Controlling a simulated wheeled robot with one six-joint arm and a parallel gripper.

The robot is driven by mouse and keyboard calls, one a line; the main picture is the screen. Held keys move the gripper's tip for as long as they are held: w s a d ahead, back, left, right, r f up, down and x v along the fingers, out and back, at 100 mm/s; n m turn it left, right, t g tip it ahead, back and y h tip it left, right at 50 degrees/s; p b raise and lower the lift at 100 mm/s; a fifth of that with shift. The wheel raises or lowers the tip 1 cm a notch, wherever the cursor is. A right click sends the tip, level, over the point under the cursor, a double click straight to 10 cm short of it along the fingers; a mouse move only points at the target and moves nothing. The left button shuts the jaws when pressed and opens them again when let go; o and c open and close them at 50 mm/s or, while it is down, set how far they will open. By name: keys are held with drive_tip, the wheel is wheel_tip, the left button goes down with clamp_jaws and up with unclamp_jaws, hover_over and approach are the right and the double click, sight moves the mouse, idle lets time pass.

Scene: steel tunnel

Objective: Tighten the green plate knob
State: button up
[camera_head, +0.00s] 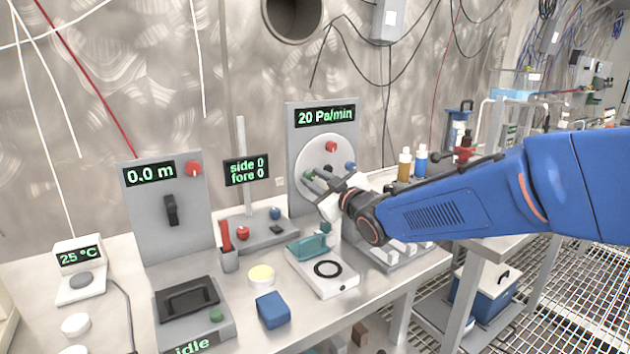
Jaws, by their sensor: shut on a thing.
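The round grey plate (318,151) is mounted on an upright panel (295,120) whose display reads "20 Pa/min". A red knob (331,147) sits at its top and a blue knob (350,167) at its right. The green knob (309,175) shows at the plate's lower left. My gripper (316,182) reaches in from the right, its fingers at the green knob and shut on it. The fingers hide part of the knob and the lower part of the plate.
A panel reading "0.0 m" (150,215) stands to the left, with a "side 0 fore 0" display (246,170) between. Bottles (405,164) stand behind my arm.

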drive_tip(key=m, duration=0.3)
drive_tip(key=shift+m, duration=2.2)
drive_tip(key=o, duration=1)
drive_tip(key=shift+o, duration=0.2)
drive_tip(key=shift+s+d, duration=0.1)
drive_tip(key=v, duration=1.7)
drive_tip(key=shift+d, duration=0.15)
